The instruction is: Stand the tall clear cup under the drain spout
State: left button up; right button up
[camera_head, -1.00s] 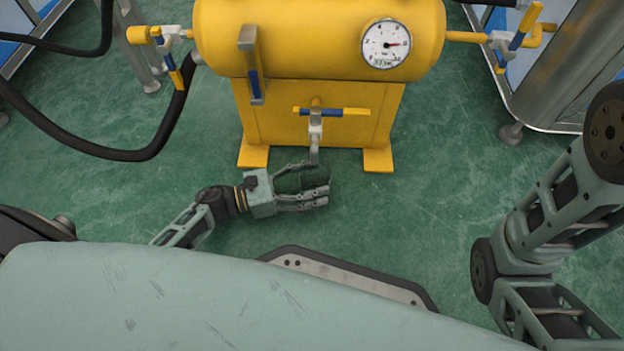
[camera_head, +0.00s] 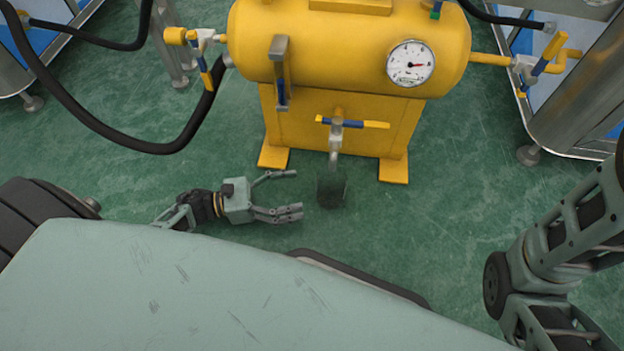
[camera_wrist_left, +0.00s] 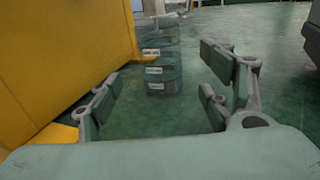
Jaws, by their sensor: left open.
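The tall clear cup (camera_head: 331,188) stands upright on the green floor, just below the drain spout (camera_head: 333,160) of the yellow tank (camera_head: 345,50). In the left wrist view the cup (camera_wrist_left: 162,70) stands ahead, beyond the fingertips, with pale labels on its side. My left gripper (camera_head: 288,193) is open and empty to the left of the cup, its fingers pointing at it with a gap between. The left wrist view shows the spread fingers (camera_wrist_left: 160,100) with only floor between them. My right gripper is out of view; only part of my right arm shows.
The drain valve (camera_head: 345,123) with its yellow and blue handle is above the cup. The tank's yellow feet (camera_head: 273,157) rest on the floor to either side. A black hose (camera_head: 120,142) curves at the left.

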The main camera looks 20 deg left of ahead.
pick_arm(q)
jog(key=shift+v, duration=1.25)
dwell(0.4)
